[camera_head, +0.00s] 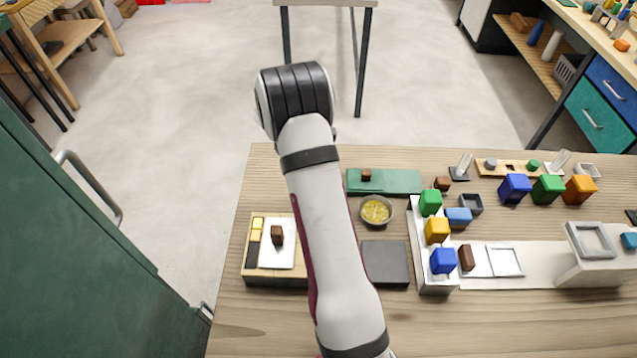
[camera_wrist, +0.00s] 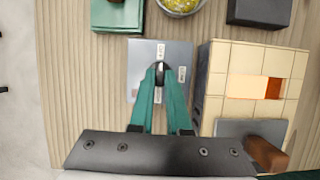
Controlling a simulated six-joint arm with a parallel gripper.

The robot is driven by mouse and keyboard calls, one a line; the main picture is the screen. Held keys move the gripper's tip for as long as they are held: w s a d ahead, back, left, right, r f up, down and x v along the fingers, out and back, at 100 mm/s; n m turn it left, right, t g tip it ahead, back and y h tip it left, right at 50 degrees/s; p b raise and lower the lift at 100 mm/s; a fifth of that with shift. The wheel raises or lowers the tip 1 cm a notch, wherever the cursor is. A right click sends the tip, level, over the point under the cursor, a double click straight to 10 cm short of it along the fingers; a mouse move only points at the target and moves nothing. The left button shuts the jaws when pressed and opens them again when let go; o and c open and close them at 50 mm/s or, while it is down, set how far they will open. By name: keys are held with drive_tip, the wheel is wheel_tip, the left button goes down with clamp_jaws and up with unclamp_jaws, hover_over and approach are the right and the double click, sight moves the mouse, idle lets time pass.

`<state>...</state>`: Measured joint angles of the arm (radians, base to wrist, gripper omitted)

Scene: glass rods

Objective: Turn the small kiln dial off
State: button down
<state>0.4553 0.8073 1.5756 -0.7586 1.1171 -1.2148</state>
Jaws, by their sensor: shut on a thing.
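The small kiln dial (camera_wrist: 160,68) is a dark knob on a grey panel (camera_wrist: 147,52) in the wrist view. Small white labels sit around it, at its top, right and lower left; their text is too small to read. My gripper (camera_wrist: 160,76) has its two teal fingers closed together on the dial. The kiln (camera_wrist: 222,70) is a pale tiled block to the right of the panel, with a glowing orange opening. In the head view the kiln (camera_head: 258,281) is left of my arm, while my arm hides the dial and gripper.
A grey plate with a brown handle (camera_wrist: 267,155) lies on the kiln. A green block (camera_wrist: 118,14), a bowl of yellow bits (camera_head: 376,210) and a dark pad (camera_head: 385,264) are nearby. Several coloured blocks stand on a white rack (camera_head: 422,270) to the right.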

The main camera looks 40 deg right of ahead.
idle(0.4)
drive_tip(key=c, duration=0.9)
unclamp_jaws()
drive_tip(key=v, duration=1.5)
drive_tip(key=shift+a+r, duration=0.3)
drive_tip(key=shift+r, duration=0.05)
